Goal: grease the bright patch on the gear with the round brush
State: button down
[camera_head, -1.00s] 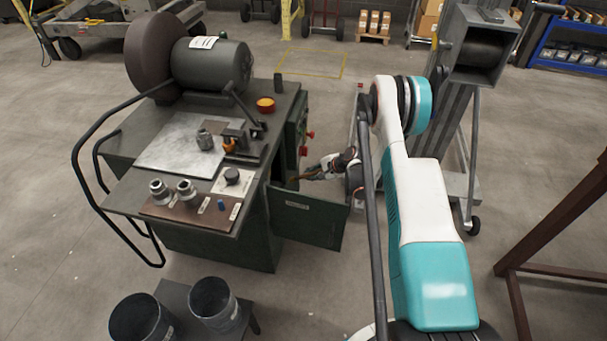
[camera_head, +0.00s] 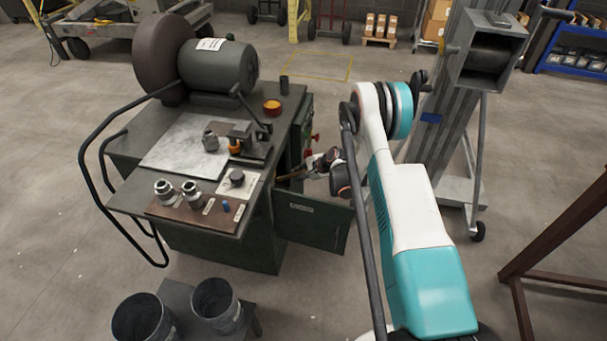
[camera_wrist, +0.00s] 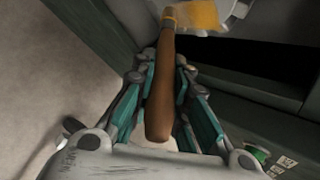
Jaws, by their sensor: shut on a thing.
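My gripper (camera_wrist: 163,65) is shut on the brown wooden handle of the brush (camera_wrist: 160,100) in the wrist view. The handle points away from me, with its far end at the top of the picture. A yellow-orange piece (camera_wrist: 196,15) shows at that end; I cannot tell whether it is bristles or the bright patch. A pale grey metal part, perhaps the gear (camera_wrist: 236,12), shows beside it, mostly out of frame. In the head view my gripper (camera_head: 316,166) is at the machine's open side, and the brush (camera_head: 290,177) reaches into the opening. The gear is hidden there.
Red knobs (camera_head: 313,138) stick out just above. A grey lift column (camera_head: 440,120) stands right of my arm. Two dark buckets (camera_head: 215,300) stand in front of the machine.

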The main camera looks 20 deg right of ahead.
jog(key=shift+w+a, duration=0.45)
jog(key=shift+a, duration=0.15)
dwell(0.8)
dwell(1.7)
jog(key=shift+s, duration=0.1)
jog(key=shift+s+d, duration=0.55)
jog(key=shift+d, duration=0.25)
jog(key=shift+s+d, duration=0.5)
jog(key=shift+d, duration=0.35)
jog(key=shift+s+d, duration=0.55)
jog(key=shift+d, duration=0.25)
jog(key=shift+d, duration=0.1)
